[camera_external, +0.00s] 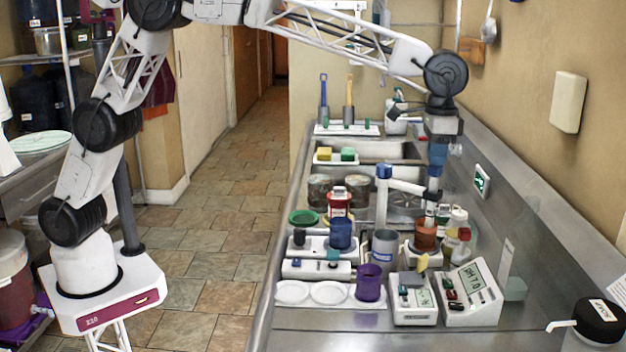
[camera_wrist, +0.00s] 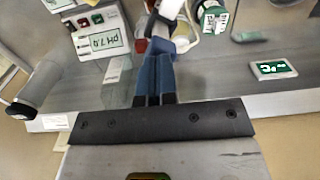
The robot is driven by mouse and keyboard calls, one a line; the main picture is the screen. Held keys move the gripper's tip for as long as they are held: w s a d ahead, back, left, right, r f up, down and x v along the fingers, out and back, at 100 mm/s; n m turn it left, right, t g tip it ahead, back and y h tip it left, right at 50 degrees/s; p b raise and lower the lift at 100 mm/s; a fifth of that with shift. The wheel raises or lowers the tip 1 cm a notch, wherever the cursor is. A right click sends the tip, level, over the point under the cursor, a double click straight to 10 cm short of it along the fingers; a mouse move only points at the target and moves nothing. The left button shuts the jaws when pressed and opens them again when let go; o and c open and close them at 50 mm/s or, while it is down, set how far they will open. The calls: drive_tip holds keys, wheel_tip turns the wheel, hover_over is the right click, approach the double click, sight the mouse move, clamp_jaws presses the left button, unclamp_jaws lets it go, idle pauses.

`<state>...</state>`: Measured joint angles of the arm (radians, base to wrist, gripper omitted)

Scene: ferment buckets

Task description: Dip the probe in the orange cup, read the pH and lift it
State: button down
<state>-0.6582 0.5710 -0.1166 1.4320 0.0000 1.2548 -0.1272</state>
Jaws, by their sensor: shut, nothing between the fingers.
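My gripper (camera_external: 436,172) has blue fingers pointing down, shut together with nothing between them. It is right above the blue top of the probe (camera_external: 431,194); I cannot tell whether they touch. A pale section of the probe reaches down toward the orange cup (camera_external: 426,237), and its tip is hidden. A white stand arm (camera_external: 404,187) extends from a blue-capped post to the probe. The pH meter (camera_external: 471,292) stands in front, its display reading about pH 7. In the wrist view, the shut fingers (camera_wrist: 154,65) are beside blue and white parts, and the meter (camera_wrist: 101,36) is upper left.
A grey cup (camera_external: 384,247), purple cup (camera_external: 368,283) and blue cup (camera_external: 341,233) stand left of the orange cup. Bottles (camera_external: 459,222) crowd the right, near the wall. Sinks lie behind.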

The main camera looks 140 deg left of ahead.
drive_tip(key=shift+f, duration=1.45)
drive_tip(key=shift+r, duration=2.5)
idle(4.0)
